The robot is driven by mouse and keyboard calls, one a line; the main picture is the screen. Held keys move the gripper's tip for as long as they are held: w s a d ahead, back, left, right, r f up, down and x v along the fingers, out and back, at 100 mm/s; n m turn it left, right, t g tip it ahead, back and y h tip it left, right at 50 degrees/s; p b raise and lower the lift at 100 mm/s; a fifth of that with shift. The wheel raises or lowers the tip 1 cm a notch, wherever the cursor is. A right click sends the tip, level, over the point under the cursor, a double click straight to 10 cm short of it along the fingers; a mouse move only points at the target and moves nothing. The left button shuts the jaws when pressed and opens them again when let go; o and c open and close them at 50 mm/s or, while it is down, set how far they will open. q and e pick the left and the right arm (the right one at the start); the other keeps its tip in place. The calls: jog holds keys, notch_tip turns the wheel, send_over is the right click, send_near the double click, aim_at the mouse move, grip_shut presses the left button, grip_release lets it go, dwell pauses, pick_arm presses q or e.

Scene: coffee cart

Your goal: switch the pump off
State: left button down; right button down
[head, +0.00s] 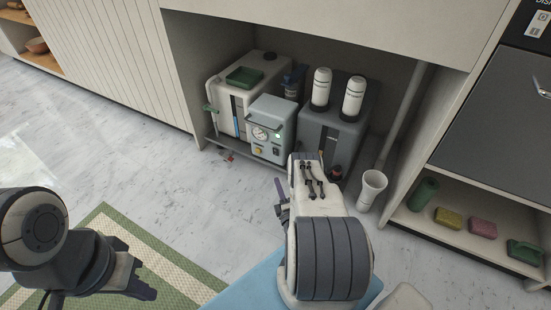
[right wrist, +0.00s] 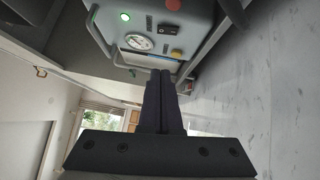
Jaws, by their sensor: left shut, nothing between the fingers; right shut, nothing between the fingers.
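The pump is a light grey box (head: 269,128) in the open bay under the counter. Its front has a round gauge (head: 259,134), a lit green lamp and a dark switch (head: 276,151). In the right wrist view the pump's front appears upside down, with the green lamp (right wrist: 125,17) lit, the gauge (right wrist: 138,42), the black rocker switch (right wrist: 168,31) and a yellow-orange knob (right wrist: 176,54). My right gripper (right wrist: 160,74) is shut and empty, its fingertips pointing at the pump's front and apparently short of it. My left gripper (head: 146,290) is shut and empty over the floor at lower left.
A white tank (head: 223,107) stands left of the pump; a grey unit (head: 345,129) with two white bottles (head: 321,87) stands right. A white cup-like container (head: 371,188) stands on the floor. A shelf (head: 460,238) holds sponges. Open floor lies in front of the bay.

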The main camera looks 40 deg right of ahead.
jog(key=shift+w+b, duration=1.25)
jog(key=shift+b, duration=1.45)
jog(key=b, duration=0.4)
send_near(273, 149)
jog(key=w+a, duration=0.2)
jog(key=w, duration=0.2)
jog(key=shift+w+d+b, duration=0.25)
jog(key=shift+d+b, duration=0.1)
jog(key=shift+d, duration=0.35)
jog(key=shift+w+d+b, duration=0.2)
jog(key=shift+d+b, duration=0.1)
jog(key=shift+d, duration=0.4)
jog(key=shift+w+d+b, duration=0.25)
jog(key=shift+d+b, duration=0.1)
jog(key=shift+d, duration=0.35)
jog(key=shift+r, duration=0.1)
